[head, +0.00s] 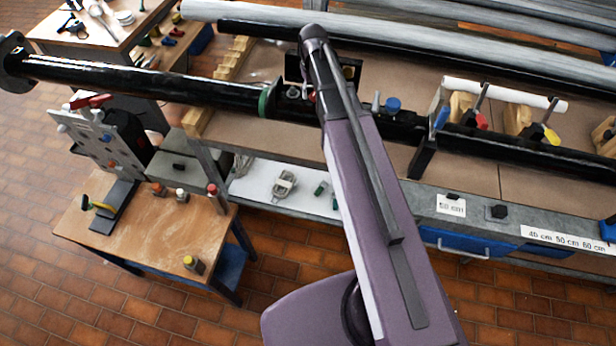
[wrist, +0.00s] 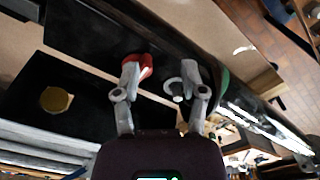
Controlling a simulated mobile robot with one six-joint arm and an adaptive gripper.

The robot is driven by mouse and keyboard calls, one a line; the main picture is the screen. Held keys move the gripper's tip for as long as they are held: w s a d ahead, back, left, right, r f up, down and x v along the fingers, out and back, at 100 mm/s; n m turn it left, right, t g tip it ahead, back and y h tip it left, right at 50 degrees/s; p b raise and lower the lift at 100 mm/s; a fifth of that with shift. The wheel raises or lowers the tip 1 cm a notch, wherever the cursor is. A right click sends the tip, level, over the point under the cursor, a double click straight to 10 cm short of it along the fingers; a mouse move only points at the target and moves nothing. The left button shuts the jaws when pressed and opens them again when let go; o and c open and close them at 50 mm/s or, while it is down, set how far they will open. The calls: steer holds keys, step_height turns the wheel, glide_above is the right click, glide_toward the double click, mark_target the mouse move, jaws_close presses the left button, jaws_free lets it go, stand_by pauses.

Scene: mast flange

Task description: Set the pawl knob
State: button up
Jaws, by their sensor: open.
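In the wrist view my gripper (wrist: 160,70) is open, its two grey fingers spread above the black mast fitting. A red knob (wrist: 146,66) shows beside and partly behind the left fingertip; I cannot tell whether they touch. A small grey ring-shaped part (wrist: 172,84) lies between the fingers, close to the right one. No label shows which of these is the pawl knob. A green ring (wrist: 223,84) is right of the right finger. In the head view the green ring (head: 264,101) sits on the black mast (head: 150,82), and my arm hides most of the gripper and the knob.
A gold disc (wrist: 55,99) sits on a black plate at left in the wrist view. In the head view a blue knob (head: 393,104) and clamps with red (head: 481,121) and yellow (head: 551,135) handles stand right of my arm. A small wooden table (head: 140,235) stands at lower left.

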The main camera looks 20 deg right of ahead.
steer(key=s+a+f+m+b, duration=0.1)
steer(key=s+a+f+b, duration=0.2)
steer(key=s+f+b, duration=0.4)
steer(key=s+a+f+b, duration=0.2)
steer(key=s+f+b, duration=0.6)
steer(key=f+b, duration=0.6)
steer(key=shift+s+a+f+m, duration=0.2)
steer(key=shift+a+f+m, duration=0.2)
stand_by(0.4)
stand_by(0.3)
steer(key=r+p, duration=0.2)
steer(key=s+r+p, duration=0.1)
steer(key=r+p, duration=0.2)
steer(key=shift+r, duration=0.2)
stand_by(2.3)
